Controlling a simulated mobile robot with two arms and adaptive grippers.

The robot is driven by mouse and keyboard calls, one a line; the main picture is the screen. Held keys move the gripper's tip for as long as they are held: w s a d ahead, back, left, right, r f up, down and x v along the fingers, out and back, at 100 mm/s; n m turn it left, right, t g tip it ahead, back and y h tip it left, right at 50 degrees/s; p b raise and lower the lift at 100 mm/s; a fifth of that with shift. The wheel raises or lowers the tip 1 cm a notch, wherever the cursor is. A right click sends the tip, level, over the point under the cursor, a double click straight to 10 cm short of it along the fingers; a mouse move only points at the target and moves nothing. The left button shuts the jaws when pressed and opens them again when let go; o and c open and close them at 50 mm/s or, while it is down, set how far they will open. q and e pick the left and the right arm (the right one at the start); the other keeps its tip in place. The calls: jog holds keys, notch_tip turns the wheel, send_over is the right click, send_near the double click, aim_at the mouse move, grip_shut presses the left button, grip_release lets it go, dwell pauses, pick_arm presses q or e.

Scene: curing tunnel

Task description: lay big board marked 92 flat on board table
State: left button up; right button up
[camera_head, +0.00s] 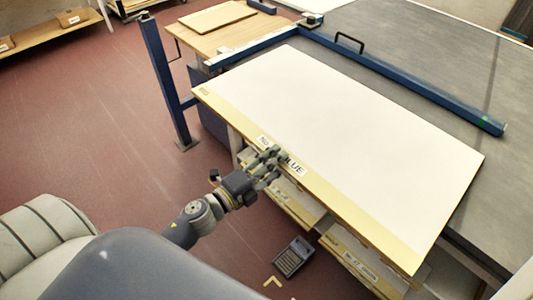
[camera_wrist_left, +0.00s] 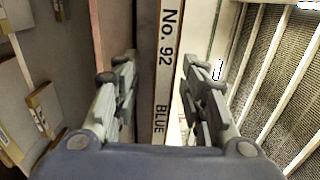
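The big board (camera_head: 345,135) is white with a yellow strip along its near edge, marked "No. 92 BLUE" in the left wrist view (camera_wrist_left: 165,75). It lies over the near-left part of a large grey table (camera_head: 430,50), its near edge above shelving; I cannot tell how fully it rests. My left gripper (camera_head: 272,163) is at the middle of the near edge, partly covering the label. In the left wrist view its fingers (camera_wrist_left: 160,95) are apart, one on either side of the labelled edge, with gaps showing. My right gripper is not in view.
A blue rail (camera_head: 400,85) with a black handle runs along the board's far side. A blue post (camera_head: 165,85) stands left of it, by a wooden table (camera_head: 240,38) with a smaller board. Shelves (camera_head: 345,262) sit below the near edge. A grey device (camera_head: 293,257) lies low beside them.

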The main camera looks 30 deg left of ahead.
pick_arm(q)
jog(key=r+v, duration=0.1)
jog(key=v, duration=1)
jog(key=shift+s, duration=0.3)
jog(key=shift+a+r, duration=0.1)
